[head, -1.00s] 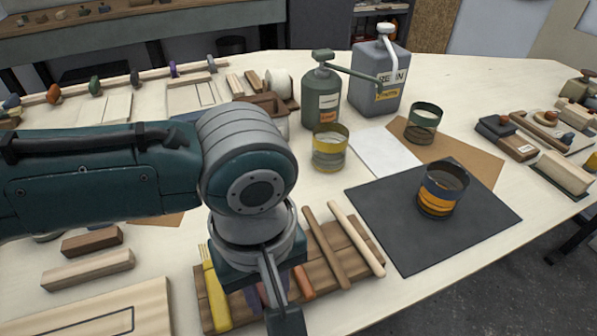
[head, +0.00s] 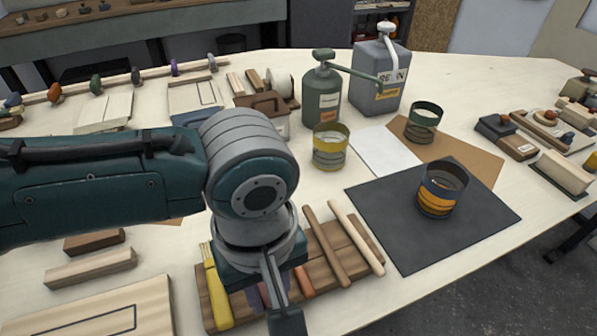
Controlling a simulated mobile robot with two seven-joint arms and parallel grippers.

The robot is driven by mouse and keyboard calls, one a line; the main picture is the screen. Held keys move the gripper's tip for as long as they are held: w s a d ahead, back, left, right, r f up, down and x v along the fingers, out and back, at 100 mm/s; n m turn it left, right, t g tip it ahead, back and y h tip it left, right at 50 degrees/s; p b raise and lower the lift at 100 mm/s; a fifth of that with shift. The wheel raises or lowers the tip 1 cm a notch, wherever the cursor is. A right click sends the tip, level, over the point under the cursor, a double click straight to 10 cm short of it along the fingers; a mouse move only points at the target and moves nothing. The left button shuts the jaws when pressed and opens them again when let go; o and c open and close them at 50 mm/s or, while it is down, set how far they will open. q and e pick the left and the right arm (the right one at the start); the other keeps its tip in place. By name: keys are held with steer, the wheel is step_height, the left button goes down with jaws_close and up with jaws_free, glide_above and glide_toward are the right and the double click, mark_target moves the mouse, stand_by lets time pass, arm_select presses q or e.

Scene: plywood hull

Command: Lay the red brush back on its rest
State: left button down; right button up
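The wooden brush rest (head: 352,262) lies at the front edge of the table, partly hidden by my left arm. A reddish-orange handle, apparently the red brush (head: 304,283), shows just right of my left gripper (head: 283,312) and lies over the rest; most of it is hidden. My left gripper points down over the rest. One finger side shows, so I cannot tell whether it is open or what it holds. A purple piece (head: 264,296) shows beside the gripper. A yellow brush (head: 217,290) lies at the rest's left end. My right gripper is out of view.
Two wooden sticks (head: 325,247) lie on the rest's right side. A dark mat (head: 385,213) with an orange-banded can (head: 441,190) is to the right. A yellow-rimmed can (head: 329,148), a green bottle (head: 321,98) and a grey resin jug (head: 376,90) stand behind.

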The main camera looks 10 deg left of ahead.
arm_select(q)
steer(key=c, duration=0.6)
jaws_free()
step_height(320, 180, up, 10)
steer(key=shift+p, duration=1)
